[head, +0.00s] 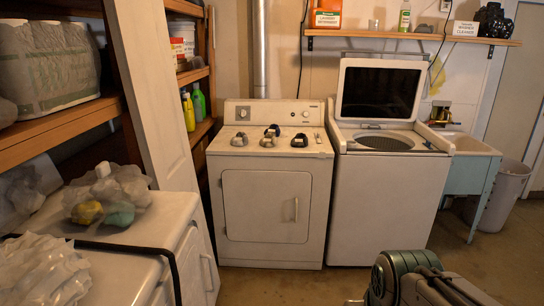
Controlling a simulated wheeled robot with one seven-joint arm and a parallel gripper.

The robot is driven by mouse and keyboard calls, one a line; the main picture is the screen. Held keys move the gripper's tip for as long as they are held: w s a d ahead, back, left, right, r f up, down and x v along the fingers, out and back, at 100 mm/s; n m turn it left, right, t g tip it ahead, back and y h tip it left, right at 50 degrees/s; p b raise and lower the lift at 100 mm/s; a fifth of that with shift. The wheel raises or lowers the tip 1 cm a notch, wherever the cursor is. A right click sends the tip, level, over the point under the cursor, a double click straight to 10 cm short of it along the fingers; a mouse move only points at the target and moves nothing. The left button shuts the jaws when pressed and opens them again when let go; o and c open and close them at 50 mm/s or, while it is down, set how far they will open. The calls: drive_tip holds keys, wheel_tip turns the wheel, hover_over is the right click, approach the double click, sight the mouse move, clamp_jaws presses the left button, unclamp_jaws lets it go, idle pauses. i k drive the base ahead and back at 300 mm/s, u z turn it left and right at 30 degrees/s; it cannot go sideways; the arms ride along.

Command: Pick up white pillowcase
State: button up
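I cannot surely pick out a white pillowcase. A crumpled whitish, shiny heap (45,270) lies on the white surface at the lower left; it looks more like plastic film than cloth, and I cannot tell which it is. Several small grey and dark bundles (299,140) lie on top of the white front-loading machine (265,205) in the middle; they are too small to name. Part of my arm shows at the bottom right, but my gripper's fingertips are not visible, so I see nothing held.
A clear bag (108,194) with yellow and green items sits at left. A top-loading washer (385,205) stands with its lid up beside a utility sink (472,160) and a bin (507,190). Wooden shelves (60,130) line the left. Some floor is clear in front.

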sight(240, 139)
drive_tip(key=u, duration=0.2)
drive_tip(key=i, duration=1.6)
drive_tip(key=u, duration=0.35)
drive_tip(key=i, duration=2.1)
drive_tip(key=u, duration=0.15)
